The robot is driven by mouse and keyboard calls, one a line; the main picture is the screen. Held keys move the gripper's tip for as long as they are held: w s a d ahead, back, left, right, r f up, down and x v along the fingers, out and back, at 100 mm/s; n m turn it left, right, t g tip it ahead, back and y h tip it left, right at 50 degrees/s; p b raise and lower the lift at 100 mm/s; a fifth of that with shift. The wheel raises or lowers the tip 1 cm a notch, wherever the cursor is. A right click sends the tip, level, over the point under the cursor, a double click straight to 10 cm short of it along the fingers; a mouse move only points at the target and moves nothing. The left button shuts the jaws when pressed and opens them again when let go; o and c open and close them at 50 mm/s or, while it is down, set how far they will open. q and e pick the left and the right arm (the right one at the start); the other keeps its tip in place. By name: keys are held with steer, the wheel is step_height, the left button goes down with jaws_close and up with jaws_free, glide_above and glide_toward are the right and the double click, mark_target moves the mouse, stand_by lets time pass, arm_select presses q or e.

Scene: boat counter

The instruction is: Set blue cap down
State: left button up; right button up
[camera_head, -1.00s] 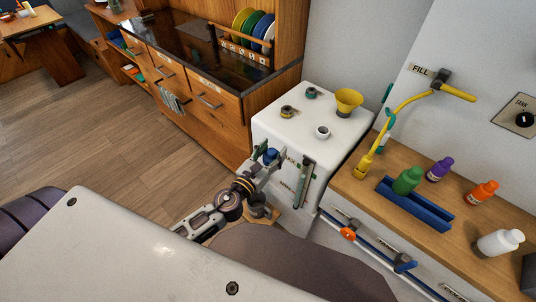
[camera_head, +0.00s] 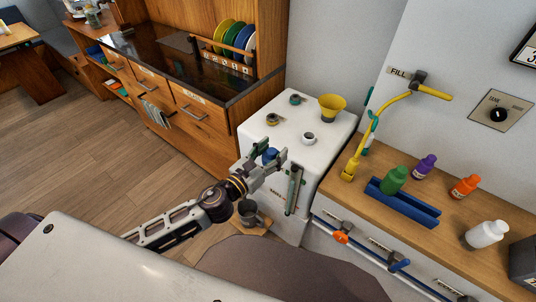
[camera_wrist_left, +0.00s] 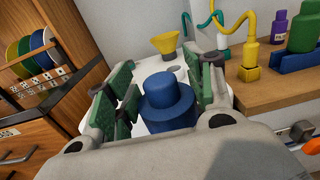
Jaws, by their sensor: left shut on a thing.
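The blue cap (camera_head: 270,155) is between the fingers of my left gripper (camera_head: 268,158), which is shut on it, in front of the near edge of the white cabinet. In the left wrist view the blue cap (camera_wrist_left: 167,102) has a wide brim and a narrower top, with green finger pads (camera_wrist_left: 120,105) on both sides. The white cabinet (camera_head: 300,118) carries a yellow funnel (camera_head: 331,107), a white ring (camera_head: 309,138) and small dark-and-green fittings (camera_head: 273,119) on its top. My right gripper is not in view.
A wooden counter (camera_head: 350,198) at the right holds a blue tray (camera_head: 402,204) with a green bottle (camera_head: 394,180), plus purple, orange and white bottles. A yellow fill hose (camera_head: 375,130) rises behind. The cabinet top's front middle has free room.

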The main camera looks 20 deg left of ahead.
arm_select(q)
steer(key=d+r+m+g+h, duration=0.2)
steer(key=d+r, duration=0.4)
steer(key=r, duration=0.4)
steer(key=shift+s+d+m+g+h, duration=0.35)
steer(key=shift+m+h, duration=0.45)
steer(key=shift+h, duration=0.6)
steer(key=shift+w+d, duration=0.1)
